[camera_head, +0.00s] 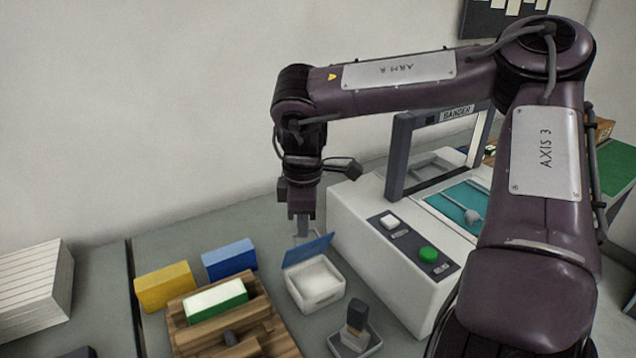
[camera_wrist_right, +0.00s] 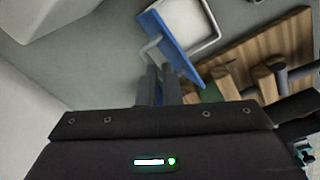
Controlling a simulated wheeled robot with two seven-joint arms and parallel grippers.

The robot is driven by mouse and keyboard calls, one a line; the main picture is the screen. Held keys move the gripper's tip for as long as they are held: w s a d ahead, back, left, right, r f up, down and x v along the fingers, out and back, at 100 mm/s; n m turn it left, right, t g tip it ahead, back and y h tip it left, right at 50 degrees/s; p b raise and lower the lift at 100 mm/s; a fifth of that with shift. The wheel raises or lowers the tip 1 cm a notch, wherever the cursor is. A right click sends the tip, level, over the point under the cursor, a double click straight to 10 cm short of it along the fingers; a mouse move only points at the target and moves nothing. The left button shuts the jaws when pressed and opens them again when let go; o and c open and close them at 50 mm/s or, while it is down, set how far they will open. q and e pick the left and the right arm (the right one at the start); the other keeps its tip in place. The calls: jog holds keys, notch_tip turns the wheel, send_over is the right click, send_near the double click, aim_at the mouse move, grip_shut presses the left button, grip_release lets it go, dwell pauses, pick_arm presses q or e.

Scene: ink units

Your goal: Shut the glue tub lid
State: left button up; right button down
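The glue tub (camera_head: 316,292) is a small white open box on the grey bench, with pale contents. Its blue lid (camera_head: 308,250) stands raised and tilted along the far edge. The tub's white rim (camera_wrist_right: 213,32) and the blue lid (camera_wrist_right: 172,45) also show in the right wrist view. A grey bent handle (camera_wrist_right: 148,50) sticks out from the lid's outer side. My right gripper (camera_wrist_right: 161,70) points down behind the lid, its two dark fingers close together at the handle; whether they pinch it is unclear. In the head view the right gripper (camera_head: 301,228) is just above the lid. My left gripper is out of view.
A wooden rack (camera_head: 270,330) with a green-and-white pad stands left of the tub, beside yellow (camera_head: 164,286) and blue (camera_head: 229,258) blocks. A white machine (camera_head: 375,265) stands close on the right. A small tray (camera_head: 355,343) holding a dark-handled tool is in front.

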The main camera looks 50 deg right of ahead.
jog(key=f, duration=0.2)
jog(key=shift+s+f+g, duration=0.2)
jog(key=shift+f+g, duration=0.1)
jog(key=shift+w+r, duration=0.1)
jog(key=shift+w, duration=0.25)
notch_tip(320, 180, up, 7)
jog(key=w+p, duration=0.1)
jog(key=p, duration=0.4)
jog(key=shift+d, duration=0.2)
jog(key=shift+w+d, duration=0.1)
jog(key=shift+d, duration=0.05)
